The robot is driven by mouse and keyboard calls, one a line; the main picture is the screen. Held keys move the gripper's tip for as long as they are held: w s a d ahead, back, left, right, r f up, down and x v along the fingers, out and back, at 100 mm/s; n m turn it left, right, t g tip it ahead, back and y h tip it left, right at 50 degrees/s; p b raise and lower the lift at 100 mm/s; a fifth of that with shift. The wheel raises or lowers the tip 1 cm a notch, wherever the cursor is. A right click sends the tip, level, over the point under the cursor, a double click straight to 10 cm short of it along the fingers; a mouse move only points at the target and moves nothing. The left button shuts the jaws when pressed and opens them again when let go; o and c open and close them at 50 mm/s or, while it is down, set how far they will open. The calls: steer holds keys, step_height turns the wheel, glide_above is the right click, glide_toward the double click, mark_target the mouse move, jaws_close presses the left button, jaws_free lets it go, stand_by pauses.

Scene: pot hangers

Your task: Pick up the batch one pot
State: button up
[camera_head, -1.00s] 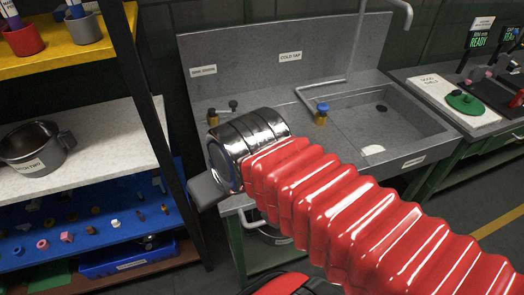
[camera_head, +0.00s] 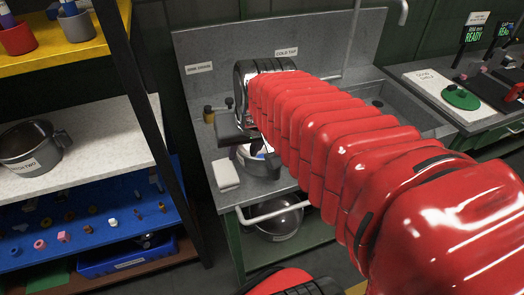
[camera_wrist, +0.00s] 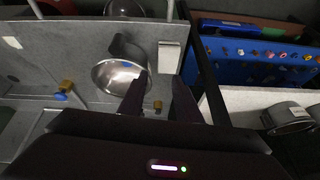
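A steel pot (camera_head: 258,164) stands on the sink counter, partly hidden by my arm in the head view. It also shows in the wrist view (camera_wrist: 112,76), its shiny inside facing the camera and a dark handle (camera_wrist: 125,46) on its far side. I cannot read a label on it. My gripper (camera_head: 238,143) is above the counter by this pot. In the wrist view its two dark fingers (camera_wrist: 160,78) are apart and nothing is between them. The left finger overlaps the pot's right rim in the picture; I cannot tell whether they touch.
A white block (camera_head: 226,174) lies on the counter left of the pot. A second labelled pot (camera_head: 31,148) stands on the white shelf at left. Another steel vessel (camera_head: 280,222) is under the sink. A blue-topped tap (camera_wrist: 62,95) stands on the counter.

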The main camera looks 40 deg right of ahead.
steer(key=d+f+m+h, duration=0.1)
steer(key=d+m, duration=0.4)
steer(key=d, duration=1.2)
steer(key=shift+w+f+g, duration=0.3)
steer(key=shift+w+f, duration=0.15)
steer(key=shift+f, duration=0.1)
steer(key=x, duration=0.8)
steer(key=shift+f, duration=0.2)
steer(key=shift+s+x, duration=0.15)
steer(key=shift+x, duration=1.2)
steer(key=shift+s+x, duration=0.2)
steer(key=shift+x, duration=1.1)
steer(key=shift+f, duration=0.15)
steer(key=shift+c, duration=0.4)
